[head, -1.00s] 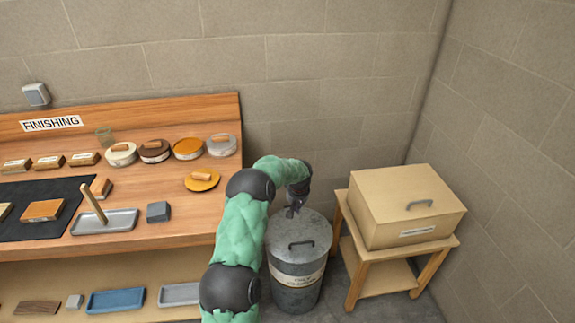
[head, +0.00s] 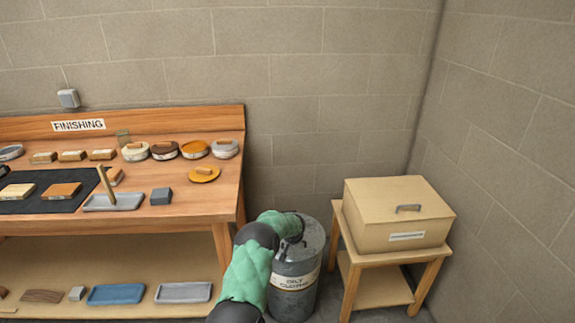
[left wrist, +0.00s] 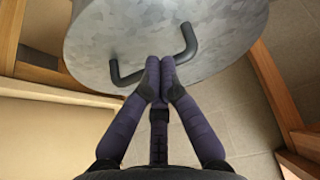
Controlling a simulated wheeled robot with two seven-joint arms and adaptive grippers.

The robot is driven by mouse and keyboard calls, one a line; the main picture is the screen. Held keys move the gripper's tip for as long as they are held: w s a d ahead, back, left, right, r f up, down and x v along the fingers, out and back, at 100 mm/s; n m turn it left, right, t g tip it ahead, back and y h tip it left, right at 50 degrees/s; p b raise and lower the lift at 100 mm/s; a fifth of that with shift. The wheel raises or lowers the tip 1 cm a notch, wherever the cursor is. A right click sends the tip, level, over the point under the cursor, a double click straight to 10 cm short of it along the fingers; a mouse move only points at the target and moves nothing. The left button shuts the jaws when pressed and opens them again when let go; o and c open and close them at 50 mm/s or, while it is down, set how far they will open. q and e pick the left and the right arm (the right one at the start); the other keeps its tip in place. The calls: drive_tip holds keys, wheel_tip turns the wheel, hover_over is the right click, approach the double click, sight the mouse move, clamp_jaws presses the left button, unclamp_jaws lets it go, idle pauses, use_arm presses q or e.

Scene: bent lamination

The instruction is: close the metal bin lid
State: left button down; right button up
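The metal bin (head: 292,290) is a grey cylinder with a white label, standing on the floor between the workbench and a small wooden stand. Its round grey lid (head: 316,240) lies flat over the top in the head view, partly hidden by my left arm. In the left wrist view the lid (left wrist: 215,35) fills the top, with a dark bent handle (left wrist: 186,38). My left gripper (left wrist: 160,64) has its fingertips together right at the handle, overlapping its bar. I cannot tell whether they touch it. The gripper itself is mostly hidden in the head view. My right gripper is not in view.
The wooden workbench (head: 170,217) on the left carries trays, blocks and round tins. At the right a tan box (head: 385,228) with a handle sits on the wooden stand (head: 347,272), close beside the bin. Block walls stand behind and to the right.

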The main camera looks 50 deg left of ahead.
use_arm(q)
drive_tip(key=shift+s+d+f, duration=0.2)
drive_tip(key=shift+s+f, duration=0.05)
drive_tip(key=shift+f, duration=0.35)
drive_tip(key=shift+r, duration=0.1)
drive_tip(key=r, duration=0.1)
drive_tip(key=r+p, duration=0.1)
drive_tip(key=r, duration=0.2)
drive_tip(key=shift+w+a+r+p, duration=0.25)
drive_tip(key=shift+r+p, duration=0.1)
drive_tip(key=s+d+f, duration=0.1)
drive_tip(key=s+d, duration=0.4)
drive_tip(key=d, duration=0.2)
drive_tip(key=shift+s+p, duration=0.3)
drive_tip(key=shift+s, duration=0.05)
drive_tip(key=shift+d+f, duration=0.1)
drive_tip(key=shift+f, duration=0.05)
drive_tip(key=shift+d, duration=0.1)
